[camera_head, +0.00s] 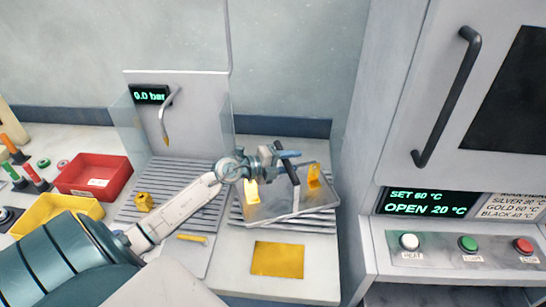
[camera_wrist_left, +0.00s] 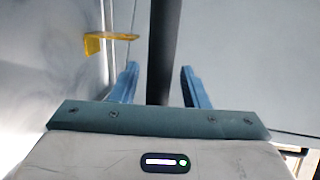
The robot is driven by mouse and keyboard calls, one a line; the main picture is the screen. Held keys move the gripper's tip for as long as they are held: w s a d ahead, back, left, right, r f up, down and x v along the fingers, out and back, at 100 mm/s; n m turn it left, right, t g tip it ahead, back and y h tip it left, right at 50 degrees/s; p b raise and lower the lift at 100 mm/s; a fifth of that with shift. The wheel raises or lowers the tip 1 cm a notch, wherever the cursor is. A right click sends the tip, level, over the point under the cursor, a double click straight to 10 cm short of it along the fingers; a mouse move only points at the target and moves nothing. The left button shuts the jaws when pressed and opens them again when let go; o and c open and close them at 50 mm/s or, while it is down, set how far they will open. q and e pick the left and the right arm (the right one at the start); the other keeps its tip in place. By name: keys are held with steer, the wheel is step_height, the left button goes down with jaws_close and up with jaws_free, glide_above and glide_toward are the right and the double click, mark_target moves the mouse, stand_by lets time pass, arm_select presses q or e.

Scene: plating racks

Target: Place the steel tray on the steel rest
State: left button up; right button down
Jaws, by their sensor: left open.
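The steel tray (camera_head: 280,207) is a shallow grey tray on the right part of the bench. It appears to lie on the slatted steel rest (camera_head: 310,225), slightly turned to it; exact contact is hard to judge. A dark handle bar (camera_head: 286,152) stands above the tray's middle. My left gripper (camera_head: 287,160) is at this handle, above the tray. In the left wrist view the dark bar (camera_wrist_left: 162,40) runs between the open blue fingers (camera_wrist_left: 160,84), with gaps on both sides. My right gripper is not in view.
Yellow brackets (camera_head: 252,191) (camera_head: 314,176) stand at the tray. A yellow plate (camera_head: 277,259) lies in front. A slatted sink bay with a tap (camera_head: 164,120) is left, beyond it red (camera_head: 95,174) and yellow bins. An oven cabinet (camera_head: 400,120) closes off the right side.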

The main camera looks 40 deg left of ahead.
arm_select(q)
steer(key=p+v, duration=0.7)
steer(key=v, duration=0.4)
stand_by(0.6)
steer(key=shift+s, duration=0.15)
stand_by(0.5)
